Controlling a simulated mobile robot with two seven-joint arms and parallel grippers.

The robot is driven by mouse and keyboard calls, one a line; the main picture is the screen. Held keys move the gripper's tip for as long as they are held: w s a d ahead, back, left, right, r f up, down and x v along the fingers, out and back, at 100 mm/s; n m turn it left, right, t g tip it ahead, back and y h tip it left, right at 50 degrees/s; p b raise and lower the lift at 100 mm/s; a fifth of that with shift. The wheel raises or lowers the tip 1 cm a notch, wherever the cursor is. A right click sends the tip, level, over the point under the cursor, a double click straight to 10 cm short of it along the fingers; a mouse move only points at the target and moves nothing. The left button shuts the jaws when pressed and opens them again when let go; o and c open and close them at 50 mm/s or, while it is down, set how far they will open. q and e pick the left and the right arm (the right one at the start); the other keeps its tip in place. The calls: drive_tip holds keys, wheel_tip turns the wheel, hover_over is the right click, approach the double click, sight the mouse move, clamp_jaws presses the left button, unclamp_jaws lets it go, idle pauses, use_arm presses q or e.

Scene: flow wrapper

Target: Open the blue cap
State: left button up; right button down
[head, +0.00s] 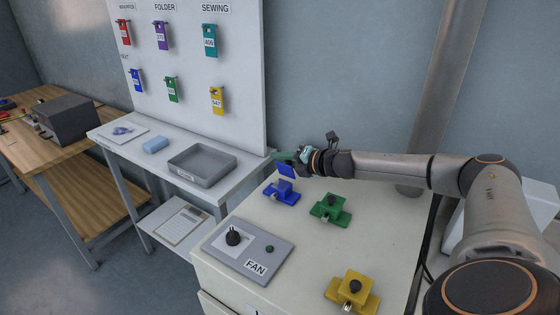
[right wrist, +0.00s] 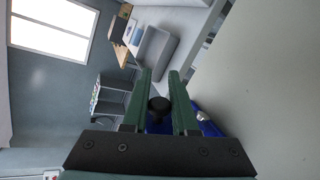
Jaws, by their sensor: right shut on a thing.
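The blue cap (head: 286,171) stands tilted up on edge above its blue base (head: 283,191), on the cream cabinet top. My right gripper (head: 285,157) is at the cap's upper edge, its arm coming in from the right. In the right wrist view, the green fingers of my right gripper (right wrist: 159,100) stand on both sides of a black knob (right wrist: 158,103), shut on the cap's knob. Part of the blue base (right wrist: 212,124) shows right of the fingers, with a small metal part. The fingers hide part of the cap. My left gripper is not in view.
A grey tray (head: 202,165) lies on the side table.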

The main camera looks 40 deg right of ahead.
sight(286, 161)
drive_tip(key=m+y, duration=0.1)
drive_tip(key=d+m+y, duration=0.1)
drive_tip(key=f+m, duration=0.1)
drive_tip(key=shift+w+d+f+m+g+y, duration=0.1)
drive_tip(key=shift+w+d+m+g+y, duration=0.15)
drive_tip(key=shift+d+m+g+y, duration=0.15)
drive_tip(key=shift+w+d+f+m+y+b, duration=0.15)
drive_tip(key=shift+f+m+y, duration=0.15)
drive_tip(key=shift+m, duration=0.2)
drive_tip(key=shift+s+d+f+m+y+b, duration=0.15)
drive_tip(key=shift+m+y, duration=0.15)
drive_tip(key=shift+m, duration=0.2)
drive_tip(key=shift+w+d+f+m+y+b, duration=0.1)
drive_tip(key=shift+w+f+m+y+b, duration=0.05)
drive_tip(key=shift+f+m+y+b, duration=0.7)
drive_tip(key=shift+m+y+b, duration=0.45)
drive_tip(key=shift+m+b, duration=0.7)
drive_tip(key=c, duration=0.7)
unclamp_jaws()
drive_tip(key=shift+d, duration=0.1)
